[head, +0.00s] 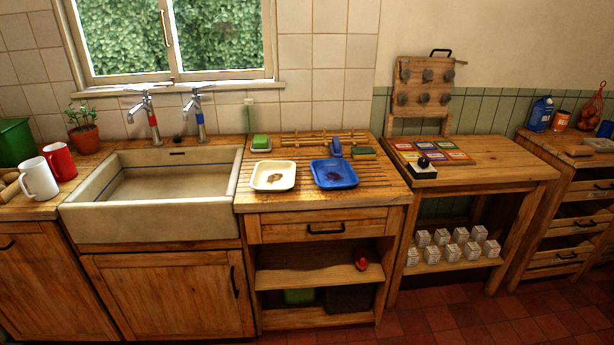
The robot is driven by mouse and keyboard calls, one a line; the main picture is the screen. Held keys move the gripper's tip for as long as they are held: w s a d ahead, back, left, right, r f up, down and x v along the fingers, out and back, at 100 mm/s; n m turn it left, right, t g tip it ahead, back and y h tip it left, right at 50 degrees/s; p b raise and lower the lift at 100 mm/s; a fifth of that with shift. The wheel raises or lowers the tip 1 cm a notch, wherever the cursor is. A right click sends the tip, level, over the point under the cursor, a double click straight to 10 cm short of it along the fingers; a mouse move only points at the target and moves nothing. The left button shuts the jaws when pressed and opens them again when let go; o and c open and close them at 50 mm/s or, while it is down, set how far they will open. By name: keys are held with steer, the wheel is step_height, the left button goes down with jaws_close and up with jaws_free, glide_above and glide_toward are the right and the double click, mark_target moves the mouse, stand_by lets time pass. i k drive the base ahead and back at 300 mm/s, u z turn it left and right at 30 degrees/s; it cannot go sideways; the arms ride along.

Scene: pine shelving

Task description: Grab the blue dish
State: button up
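The blue dish (334,174) is a shallow rectangular tray with a brown stain or residue in its middle. It lies flat on the slatted wooden drainboard (296,205), right of the sink. A similar white dish (273,176) with a brown mark lies just left of it, with a small gap between them. My gripper is not in the head view.
A blue brush-like item (336,147) and a green-yellow sponge (363,153) lie behind the blue dish. A soap dish (261,143) is behind the white one. The sink (155,205) is left; a wooden table (480,165) stands right. The tiled floor (450,320) in front looks clear.

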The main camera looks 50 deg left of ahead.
mark_target(330, 174)
steer(key=u, duration=0.4)
steer(key=k, duration=0.3)
steer(key=u, duration=2.65)
steer(key=k, duration=0.65)
steer(key=z, duration=0.35)
steer(key=i, duration=0.95)
steer(key=z, duration=0.1)
